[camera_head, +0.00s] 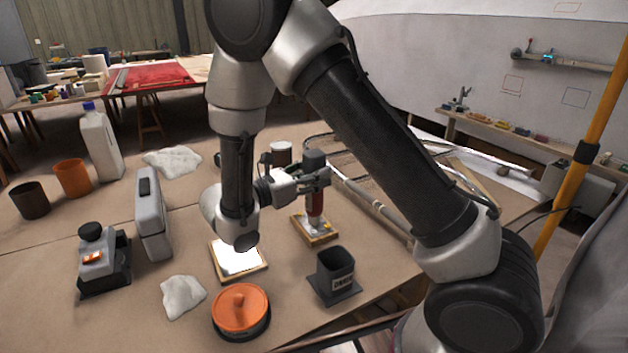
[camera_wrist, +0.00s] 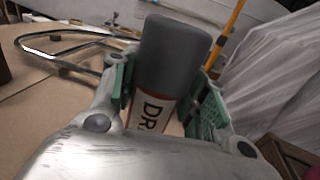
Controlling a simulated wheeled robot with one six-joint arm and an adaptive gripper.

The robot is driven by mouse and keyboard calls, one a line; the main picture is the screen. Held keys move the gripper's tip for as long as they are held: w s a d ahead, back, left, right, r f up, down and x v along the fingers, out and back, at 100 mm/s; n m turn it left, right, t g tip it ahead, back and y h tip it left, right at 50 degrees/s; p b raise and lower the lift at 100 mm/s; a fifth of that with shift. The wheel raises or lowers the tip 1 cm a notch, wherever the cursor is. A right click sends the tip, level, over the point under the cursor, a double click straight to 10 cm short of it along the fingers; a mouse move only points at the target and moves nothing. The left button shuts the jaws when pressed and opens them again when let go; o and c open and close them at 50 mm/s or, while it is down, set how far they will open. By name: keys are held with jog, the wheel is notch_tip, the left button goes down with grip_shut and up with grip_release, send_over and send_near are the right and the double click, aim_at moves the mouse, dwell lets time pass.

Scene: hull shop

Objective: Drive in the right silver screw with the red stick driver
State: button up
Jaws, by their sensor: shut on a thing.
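The red stick driver (camera_head: 315,203) stands upright in my gripper (camera_head: 312,178), its grey top (camera_head: 314,160) above the fingers. In the wrist view the driver's grey cap (camera_wrist: 172,55) and lettered red and white body (camera_wrist: 150,110) sit between the green finger pads of my gripper (camera_wrist: 165,100). My gripper is shut on it. The driver's lower end is over a small wood-edged board (camera_head: 318,237) with a pale top. I cannot tell whether its tip touches a screw. No silver screw can be made out; the driver and its own body hide much of that board.
A second white-topped board (camera_head: 238,275) lies to the left. A dark square holder (camera_head: 336,278) stands in front, beside an orange lidded pot (camera_head: 241,309). A grey case (camera_head: 152,220), a grey device with an orange switch (camera_head: 103,262) and white cloths (camera_head: 183,296) are further left.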

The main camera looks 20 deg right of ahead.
aim_at(306, 162)
jog(key=shift+r, duration=2)
jog(key=shift+c, duration=0.2)
